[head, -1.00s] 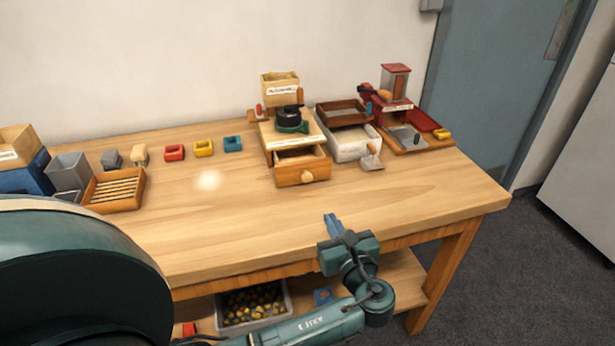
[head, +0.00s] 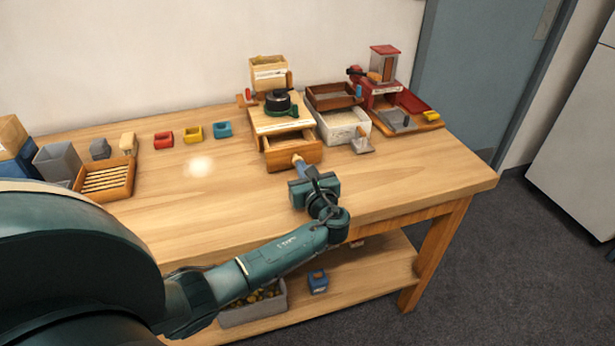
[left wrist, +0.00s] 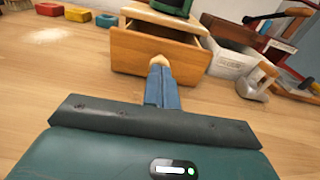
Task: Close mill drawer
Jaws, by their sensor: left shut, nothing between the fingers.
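The wooden mill (head: 283,118) stands at the back of the table, with a black and green mechanism on top. Its drawer (head: 294,156) is pulled out at the front, and a gap shows above its front panel. The drawer also shows in the left wrist view (left wrist: 155,51). My left gripper (head: 298,161) is at the drawer front, its blue fingers shut with nothing between them. In the left wrist view the fingertips (left wrist: 160,64) are at the round pale knob (left wrist: 161,59) and partly hide it; I cannot tell whether they touch. My right gripper is not in view.
Right of the mill are a white tray (head: 340,136), a small scoop (head: 362,143) and a red machine (head: 381,80). Red, yellow and blue blocks (head: 193,131) and a slatted wooden tray (head: 88,193) lie to the left. The table front is clear.

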